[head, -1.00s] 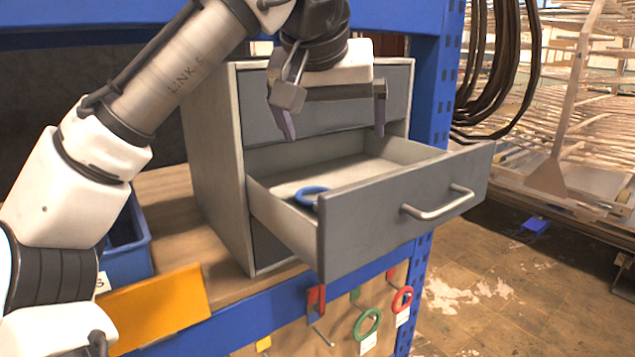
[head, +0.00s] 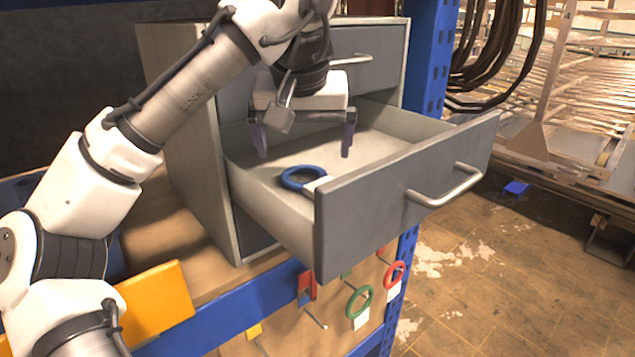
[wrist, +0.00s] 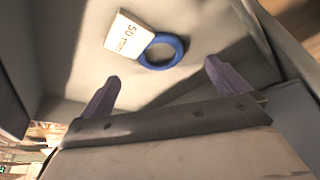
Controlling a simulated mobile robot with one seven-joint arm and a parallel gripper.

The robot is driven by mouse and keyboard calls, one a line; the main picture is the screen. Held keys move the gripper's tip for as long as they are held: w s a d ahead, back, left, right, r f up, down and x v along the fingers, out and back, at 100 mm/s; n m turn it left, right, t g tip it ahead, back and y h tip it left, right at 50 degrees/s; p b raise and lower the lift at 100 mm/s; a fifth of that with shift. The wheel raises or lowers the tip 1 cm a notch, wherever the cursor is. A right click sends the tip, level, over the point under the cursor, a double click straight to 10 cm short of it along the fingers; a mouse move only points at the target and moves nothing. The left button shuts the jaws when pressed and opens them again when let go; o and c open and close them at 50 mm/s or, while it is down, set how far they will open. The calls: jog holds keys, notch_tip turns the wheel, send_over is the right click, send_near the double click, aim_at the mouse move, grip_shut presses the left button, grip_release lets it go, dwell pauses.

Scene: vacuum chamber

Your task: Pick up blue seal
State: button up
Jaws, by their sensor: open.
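The blue seal (head: 303,169) is a ring with a white tag, lying on the floor of the open drawer (head: 405,192) near its front panel. In the wrist view the blue seal (wrist: 161,40) lies beyond the fingertips, and its tag (wrist: 129,35) reads "50 mm". My gripper (head: 305,153) is open and empty, above the drawer and a little behind the ring in the head view. In the wrist view my gripper (wrist: 163,72) has its two fingers spread, with the ring ahead between their lines and not touching them.
The grey cabinet (head: 185,110) stands on a wooden shelf with a blue frame (head: 432,75). A green ring (head: 359,301) and a red ring (head: 394,274) hang on hooks below. A yellow-orange panel (head: 155,305) stands at the lower left.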

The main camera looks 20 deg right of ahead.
aim_at(306, 180)
jog(key=shift+p+x, duration=1.05)
jog(key=shift+x, duration=1.65)
jog(key=shift+d, duration=0.1)
jog(key=shift+c, duration=0.4)
jog(key=c, duration=1.1)
jog(key=shift+r, duration=0.15)
